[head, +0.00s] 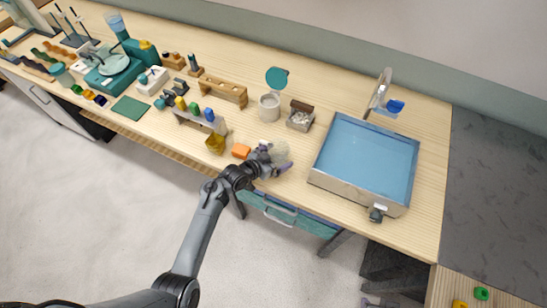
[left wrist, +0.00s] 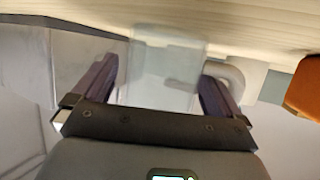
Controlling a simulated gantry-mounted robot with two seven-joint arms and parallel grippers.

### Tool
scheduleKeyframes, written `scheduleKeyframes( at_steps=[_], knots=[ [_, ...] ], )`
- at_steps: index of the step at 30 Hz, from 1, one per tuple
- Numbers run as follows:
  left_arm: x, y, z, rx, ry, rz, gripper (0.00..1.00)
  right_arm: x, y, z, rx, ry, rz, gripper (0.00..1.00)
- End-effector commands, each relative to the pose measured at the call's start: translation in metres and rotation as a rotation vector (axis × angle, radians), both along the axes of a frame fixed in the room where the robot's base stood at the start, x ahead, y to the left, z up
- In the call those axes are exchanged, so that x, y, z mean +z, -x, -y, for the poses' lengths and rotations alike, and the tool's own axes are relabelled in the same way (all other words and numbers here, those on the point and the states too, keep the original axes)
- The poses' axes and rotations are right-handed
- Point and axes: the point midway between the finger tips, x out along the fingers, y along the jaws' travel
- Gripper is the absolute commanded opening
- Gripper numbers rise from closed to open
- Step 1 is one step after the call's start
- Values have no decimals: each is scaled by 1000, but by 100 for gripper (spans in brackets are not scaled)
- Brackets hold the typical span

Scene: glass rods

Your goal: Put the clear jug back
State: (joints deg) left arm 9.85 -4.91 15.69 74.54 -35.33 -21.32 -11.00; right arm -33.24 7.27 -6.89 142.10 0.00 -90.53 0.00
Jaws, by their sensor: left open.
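The clear jug (head: 282,151) stands near the front edge of the wooden bench, faint and see-through. My left gripper (head: 276,163) is at the jug. In the left wrist view, the open fingers (left wrist: 158,85) lie on either side of the clear jug (left wrist: 165,72), with gaps showing. I cannot tell whether either finger touches it. Part of the jug is hidden behind the gripper in the head view. What looks like my right gripper (head: 372,303) shows only slightly at the bottom edge, and its jaws cannot be made out.
An orange block (head: 240,151) lies just left of the gripper. A white jar (head: 269,106) and a small box (head: 300,116) stand behind. A blue-floored basin (head: 368,158) is at the right. A drawer handle (head: 279,213) sits below the bench edge.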

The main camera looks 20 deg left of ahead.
Motion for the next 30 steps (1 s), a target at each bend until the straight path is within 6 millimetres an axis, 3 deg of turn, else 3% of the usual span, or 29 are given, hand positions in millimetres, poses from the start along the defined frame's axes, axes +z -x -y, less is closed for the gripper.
scheduleKeyframes(
  at_steps=[8,21,30],
  knots=[
    [11,17,-9,1,-2,1,100,5,-1,-1,-2,-3,1,43],
    [40,81,-38,0,-3,0,100,9,-1,-2,-7,-10,1,43],
    [48,101,-47,3,-7,-5,100,9,0,-2,-6,-10,1,43]
  ],
)
